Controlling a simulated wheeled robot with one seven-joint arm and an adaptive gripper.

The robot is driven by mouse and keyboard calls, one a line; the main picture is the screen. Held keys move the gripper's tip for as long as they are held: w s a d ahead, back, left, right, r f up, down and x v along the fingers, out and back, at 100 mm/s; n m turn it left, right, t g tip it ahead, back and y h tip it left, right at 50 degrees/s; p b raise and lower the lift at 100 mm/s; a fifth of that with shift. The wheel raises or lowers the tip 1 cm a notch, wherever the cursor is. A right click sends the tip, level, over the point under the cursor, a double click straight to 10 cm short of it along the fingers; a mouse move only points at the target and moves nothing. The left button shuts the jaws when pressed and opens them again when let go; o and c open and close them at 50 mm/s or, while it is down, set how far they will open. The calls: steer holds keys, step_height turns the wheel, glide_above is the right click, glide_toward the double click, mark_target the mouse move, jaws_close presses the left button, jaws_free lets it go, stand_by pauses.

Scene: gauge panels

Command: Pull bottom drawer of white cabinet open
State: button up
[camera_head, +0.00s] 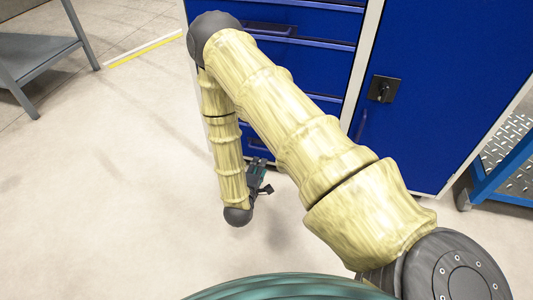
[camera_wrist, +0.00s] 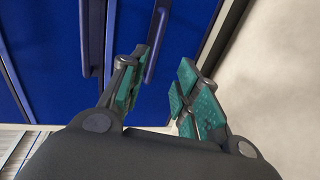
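The cabinet has a white frame (camera_head: 362,68) with blue drawers at left and a blue door at right. Its bottom drawer (camera_head: 257,137) is mostly hidden behind my arm in the head view. In the wrist view the lowest visible drawer front (camera_wrist: 192,28) has a long blue bar handle (camera_wrist: 157,42). My gripper (camera_head: 264,178) is low in front of the drawers. In the wrist view my gripper (camera_wrist: 163,82) is open and empty, its green-padded fingers apart. The handle appears near the left fingertip, toward the gap; I cannot tell whether they touch.
A grey metal table (camera_head: 35,55) stands at the far left. The light floor (camera_head: 110,190) in front and to the left is clear. The door has a black latch (camera_head: 383,89).

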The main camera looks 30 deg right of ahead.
steer(key=shift+r+b+x, duration=0.2)
steer(key=shift+b+x, duration=1.15)
steer(key=shift+x, duration=1.4)
steer(key=shift+r+b+x, duration=0.15)
steer(key=shift+b+x, duration=1.15)
steer(key=shift+x, duration=1.45)
steer(key=shift+d, duration=0.1)
jaws_close()
